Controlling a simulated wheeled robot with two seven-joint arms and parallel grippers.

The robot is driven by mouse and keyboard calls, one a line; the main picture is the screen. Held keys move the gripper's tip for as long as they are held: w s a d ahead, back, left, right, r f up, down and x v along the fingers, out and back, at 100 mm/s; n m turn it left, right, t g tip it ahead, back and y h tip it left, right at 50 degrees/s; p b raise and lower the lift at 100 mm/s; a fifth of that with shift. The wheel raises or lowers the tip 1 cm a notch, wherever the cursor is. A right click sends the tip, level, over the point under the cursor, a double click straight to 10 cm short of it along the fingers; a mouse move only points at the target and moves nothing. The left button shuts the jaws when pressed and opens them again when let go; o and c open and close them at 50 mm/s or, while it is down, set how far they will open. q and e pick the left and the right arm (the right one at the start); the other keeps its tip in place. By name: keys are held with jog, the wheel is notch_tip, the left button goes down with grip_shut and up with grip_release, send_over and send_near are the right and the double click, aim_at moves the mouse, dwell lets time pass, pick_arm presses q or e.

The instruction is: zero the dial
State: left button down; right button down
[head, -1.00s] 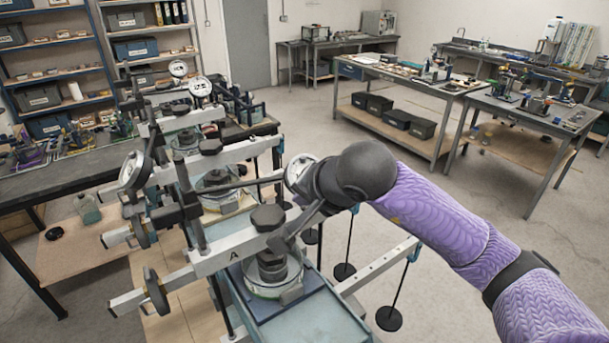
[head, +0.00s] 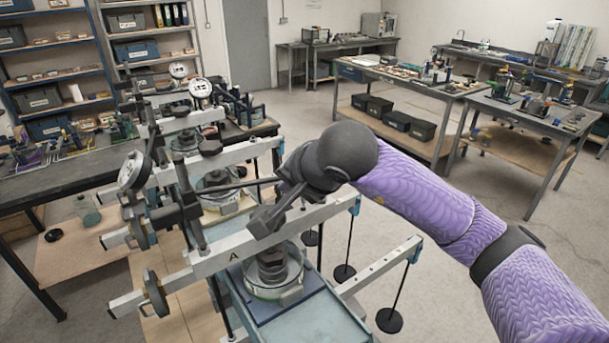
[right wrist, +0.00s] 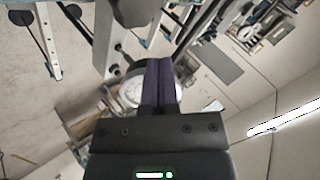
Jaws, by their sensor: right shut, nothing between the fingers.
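The near lever frame has a pale beam (head: 215,262) marked A, with a round counterweight (head: 155,293) at its left end. My left gripper is not in view.
More lever frames stand behind, with white dials at left (head: 131,170) and farther back (head: 200,88). Hanging weights (head: 389,320) are to the right. A side bench (head: 60,180) is at left. The floor (head: 430,200) is open between the frames and the back tables.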

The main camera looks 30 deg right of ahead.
jog(key=shift+w+r, duration=0.15)
dwell(0.3)
jog(key=shift+a, duration=0.15)
jog(key=p+v, duration=0.1)
jog(key=v, duration=0.5)
jog(key=shift+a, duration=0.25)
